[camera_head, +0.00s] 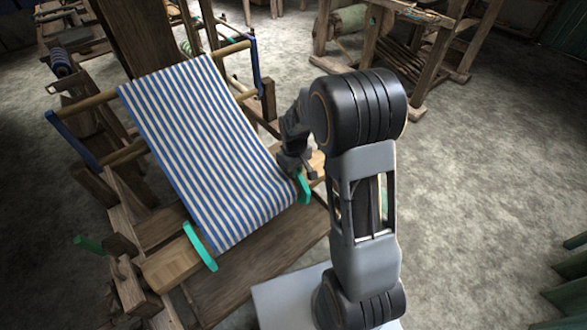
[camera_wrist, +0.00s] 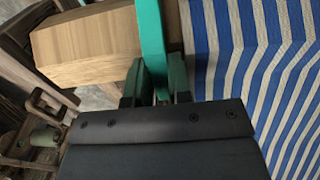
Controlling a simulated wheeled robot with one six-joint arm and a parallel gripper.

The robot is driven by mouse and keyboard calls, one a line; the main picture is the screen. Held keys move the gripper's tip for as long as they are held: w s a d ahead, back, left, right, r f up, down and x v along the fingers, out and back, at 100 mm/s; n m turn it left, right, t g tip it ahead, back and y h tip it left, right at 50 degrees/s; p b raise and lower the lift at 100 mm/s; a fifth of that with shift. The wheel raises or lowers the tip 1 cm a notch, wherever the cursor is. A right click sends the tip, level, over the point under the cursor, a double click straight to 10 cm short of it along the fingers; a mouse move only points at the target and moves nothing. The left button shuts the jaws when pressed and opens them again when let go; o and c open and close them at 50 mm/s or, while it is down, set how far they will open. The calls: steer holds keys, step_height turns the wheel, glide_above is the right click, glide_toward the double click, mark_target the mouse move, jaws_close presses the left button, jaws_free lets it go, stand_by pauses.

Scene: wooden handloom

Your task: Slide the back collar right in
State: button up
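The loom's striped blue and cream cloth (camera_head: 205,145) runs down onto a wooden beam (camera_head: 170,262). One teal collar (camera_head: 200,247) is around the beam at the cloth's near left edge. A second teal collar (camera_head: 303,188) is at the cloth's right edge, where my gripper (camera_head: 302,173) is. In the wrist view this teal collar (camera_wrist: 151,32) passes between the two fingers of my gripper (camera_wrist: 157,75), which look closed against it. The wooden beam end (camera_wrist: 95,45) lies left of the collar there. The striped cloth (camera_wrist: 255,50) lies right of it, with a narrow gap.
A teal piece (camera_head: 88,243) sticks out at the loom's left. Blue-ended rods (camera_head: 92,103) cross the loom frame behind the cloth. Another wooden frame (camera_head: 430,55) stands at the back right. The concrete floor (camera_head: 480,180) on the right is mostly clear.

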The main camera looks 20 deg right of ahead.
steer(key=shift+o, duration=1.4)
steer(key=shift+s+a, duration=0.1)
steer(key=shift+a, duration=0.2)
steer(key=shift+o, duration=0.9)
steer(key=shift+d, duration=0.1)
step_height(320, 180, up, 14)
